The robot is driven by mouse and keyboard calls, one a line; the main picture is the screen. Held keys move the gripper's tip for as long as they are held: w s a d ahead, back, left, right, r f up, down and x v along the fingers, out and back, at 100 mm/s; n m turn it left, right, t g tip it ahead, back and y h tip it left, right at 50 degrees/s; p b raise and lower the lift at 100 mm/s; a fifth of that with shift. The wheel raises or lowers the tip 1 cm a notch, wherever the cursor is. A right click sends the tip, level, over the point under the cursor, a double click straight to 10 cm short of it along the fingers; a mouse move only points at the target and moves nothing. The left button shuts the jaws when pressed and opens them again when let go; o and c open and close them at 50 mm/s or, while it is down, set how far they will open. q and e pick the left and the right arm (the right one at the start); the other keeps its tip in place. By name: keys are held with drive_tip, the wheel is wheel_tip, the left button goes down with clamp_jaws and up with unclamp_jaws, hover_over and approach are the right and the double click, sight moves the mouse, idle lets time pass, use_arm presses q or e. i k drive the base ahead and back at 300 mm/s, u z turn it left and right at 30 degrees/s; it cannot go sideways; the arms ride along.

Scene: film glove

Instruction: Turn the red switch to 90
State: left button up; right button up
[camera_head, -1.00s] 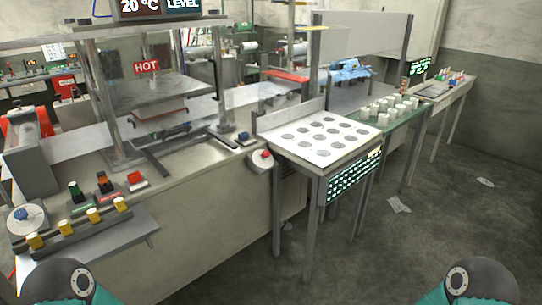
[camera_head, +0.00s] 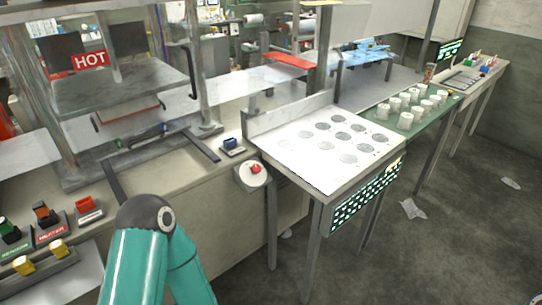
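A small red switch (camera_head: 256,169) sits on a round white dial (camera_head: 247,177) at the right end of the machine's front, next to the white table. I cannot read the dial's markings or the switch's angle at this size. A teal and dark link of my own arm is at the bottom left of the middle, left of and below the dial. Neither gripper shows in the view.
A press with a HOT sign (camera_head: 90,60) stands at the left. Colored switches (camera_head: 50,228) sit on the machine's front left. A white table with round recesses (camera_head: 300,170) stands right of the dial.

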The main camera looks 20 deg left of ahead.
sight(256, 168)
drive_tip(key=u, duration=0.4)
drive_tip(key=i, duration=1.1)
drive_tip(key=u, duration=0.75)
drive_tip(key=k, duration=0.8)
drive_tip(key=u, duration=0.2)
drive_tip(key=i, duration=0.85)
drive_tip(key=z, duration=0.1)
